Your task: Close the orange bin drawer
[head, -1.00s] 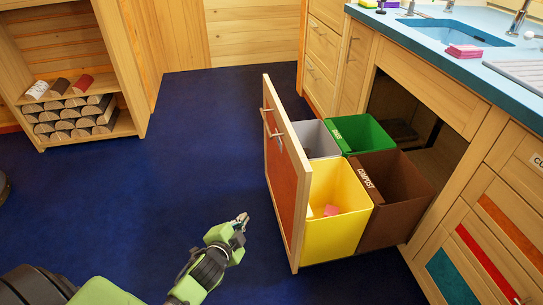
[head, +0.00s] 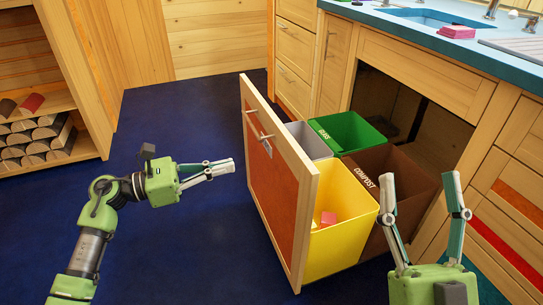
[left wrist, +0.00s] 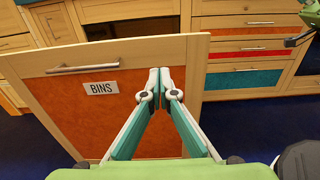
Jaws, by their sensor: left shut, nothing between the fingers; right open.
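The orange bin drawer (head: 272,178) is pulled out from the kitchen counter, with its wooden-framed orange front facing left. In the left wrist view its front (left wrist: 65,105) shows a BINS label (left wrist: 101,88) and a bar handle (left wrist: 83,67). The drawer holds a grey bin (head: 308,139), a green bin (head: 345,131), a yellow bin (head: 335,238) and a brown compost bin (head: 405,180). My left gripper (head: 230,166) is shut and empty, pointing at the drawer front, close to it; contact cannot be told. My right gripper (head: 420,183) is open and empty before the brown bin.
The blue counter (head: 400,25) with a sink runs along the right, above a dark open cabinet space (head: 385,100). Closed drawers (head: 510,220) stand at the right. A firewood shelf (head: 40,125) is at the left. The blue floor left of the drawer is clear.

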